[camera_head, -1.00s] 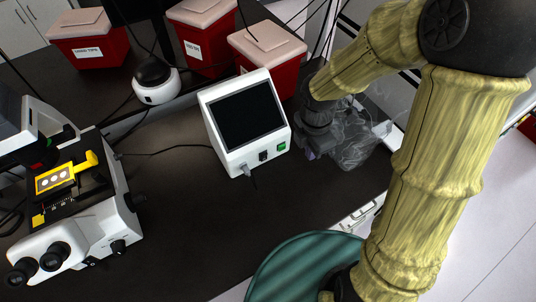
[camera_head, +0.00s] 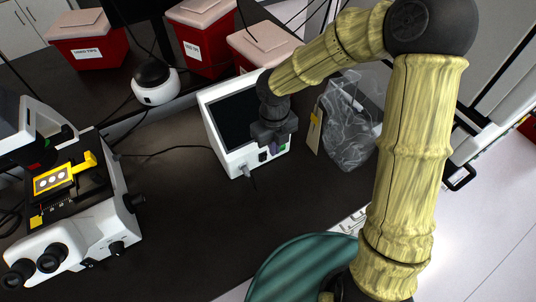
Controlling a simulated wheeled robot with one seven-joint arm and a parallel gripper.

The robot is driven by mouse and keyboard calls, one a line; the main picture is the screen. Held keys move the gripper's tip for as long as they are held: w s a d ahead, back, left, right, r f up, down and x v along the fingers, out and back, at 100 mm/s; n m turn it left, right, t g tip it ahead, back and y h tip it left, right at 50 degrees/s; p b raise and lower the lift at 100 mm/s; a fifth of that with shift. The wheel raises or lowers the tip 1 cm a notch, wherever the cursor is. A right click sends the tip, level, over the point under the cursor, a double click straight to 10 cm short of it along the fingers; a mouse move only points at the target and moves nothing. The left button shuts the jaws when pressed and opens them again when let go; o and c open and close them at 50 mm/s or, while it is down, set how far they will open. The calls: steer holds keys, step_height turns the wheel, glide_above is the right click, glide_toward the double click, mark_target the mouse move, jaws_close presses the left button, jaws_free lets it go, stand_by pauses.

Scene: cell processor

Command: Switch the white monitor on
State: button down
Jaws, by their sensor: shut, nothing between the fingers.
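The white monitor (camera_head: 236,158), a boxy case with a tilted dark screen (camera_head: 232,118), stands on the dark bench. Its lower front panel has a black socket or switch (camera_head: 263,155) and a green switch (camera_head: 283,148). My wrist hides the right part of the screen. The visible screen is dark.
A clear crumpled bag (camera_head: 350,125) lies to the right of the monitor, with a yellow-tagged item (camera_head: 315,128) beside it. A microscope (camera_head: 75,205) stands at left, a small white-and-black device (camera_head: 155,82) behind. Red bins (camera_head: 200,45) line the back.

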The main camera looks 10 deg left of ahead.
mark_target(264, 157)
steer(key=shift+f, duration=0.1)
steer(key=f, duration=0.9)
steer(key=shift+s+d+f, duration=0.15)
steer(key=shift+s+f, duration=0.1)
steer(key=shift+f, duration=0.15)
steer(key=w+a+p, duration=0.1)
steer(key=w+a+r, duration=0.1)
steer(key=shift+w+r+p, duration=0.1)
steer(key=shift+w+p, duration=0.2)
steer(key=shift+p, duration=0.1)
steer(key=shift+w+a, duration=0.2)
steer(key=shift+w, duration=0.1)
steer(key=shift+s, duration=0.15)
